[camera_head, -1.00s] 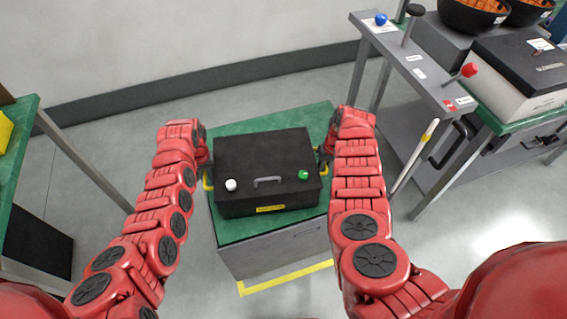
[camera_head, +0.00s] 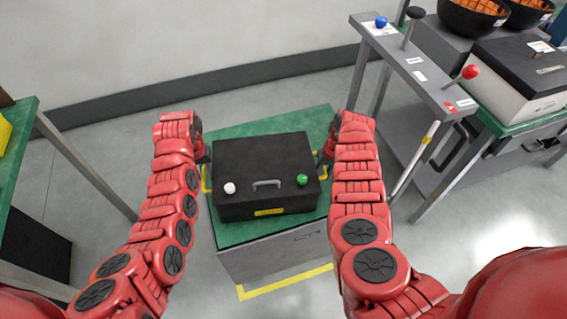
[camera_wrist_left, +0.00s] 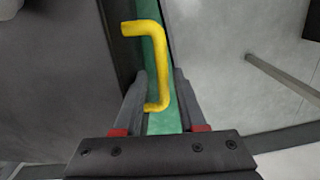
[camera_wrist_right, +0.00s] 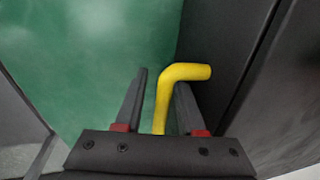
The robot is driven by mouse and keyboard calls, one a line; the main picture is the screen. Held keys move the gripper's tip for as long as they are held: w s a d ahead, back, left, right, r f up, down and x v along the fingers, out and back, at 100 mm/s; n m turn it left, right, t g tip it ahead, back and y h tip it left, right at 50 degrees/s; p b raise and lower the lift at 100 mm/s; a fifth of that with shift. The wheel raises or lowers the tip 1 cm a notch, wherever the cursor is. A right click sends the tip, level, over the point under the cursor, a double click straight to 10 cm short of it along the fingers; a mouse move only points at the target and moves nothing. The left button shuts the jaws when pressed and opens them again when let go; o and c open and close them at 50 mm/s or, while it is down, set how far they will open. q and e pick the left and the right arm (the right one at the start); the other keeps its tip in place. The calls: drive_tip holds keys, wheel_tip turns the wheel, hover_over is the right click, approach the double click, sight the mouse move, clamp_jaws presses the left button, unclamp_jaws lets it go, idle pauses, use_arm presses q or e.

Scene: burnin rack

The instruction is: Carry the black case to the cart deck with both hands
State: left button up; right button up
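The black case (camera_head: 262,163) has a grey top handle and white and green knobs. It lies flat on a green-topped grey stand (camera_head: 270,255) in the head view. My left gripper (camera_head: 205,158) is at its left side. In the left wrist view its fingers (camera_wrist_left: 161,80) are open, with the left yellow handle (camera_wrist_left: 153,52) between them. My right gripper (camera_head: 322,157) is at the right side, partly hidden by its arm. In the right wrist view its fingers (camera_wrist_right: 160,85) are open around the right yellow handle (camera_wrist_right: 166,90), which is closer to the right finger.
A grey cart-like unit (camera_head: 425,80) with knobs and an upright post stands at right. Beside it are a white box with black lid (camera_head: 515,75) and black bowls (camera_head: 470,14). A green-topped table (camera_head: 18,150) is at left. Yellow tape (camera_head: 285,281) marks the floor.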

use_arm(q)
wheel_tip(320, 180, up, 3)
drive_tip(key=shift+d+r, duration=0.1)
use_arm(e)
drive_tip(key=shift+a, duration=0.15)
use_arm(q)
drive_tip(key=shift+r, duration=0.1)
use_arm(e)
drive_tip(key=shift+r, duration=0.15)
wheel_tip(320, 180, up, 12)
drive_tip(key=d, duration=0.2)
drive_tip(key=shift+d+f, duration=0.2)
drive_tip(key=shift+f, duration=0.05)
drive_tip(key=shift+w, duration=0.1)
use_arm(q)
drive_tip(key=a, duration=0.6)
drive_tip(key=shift+s+a, duration=0.1)
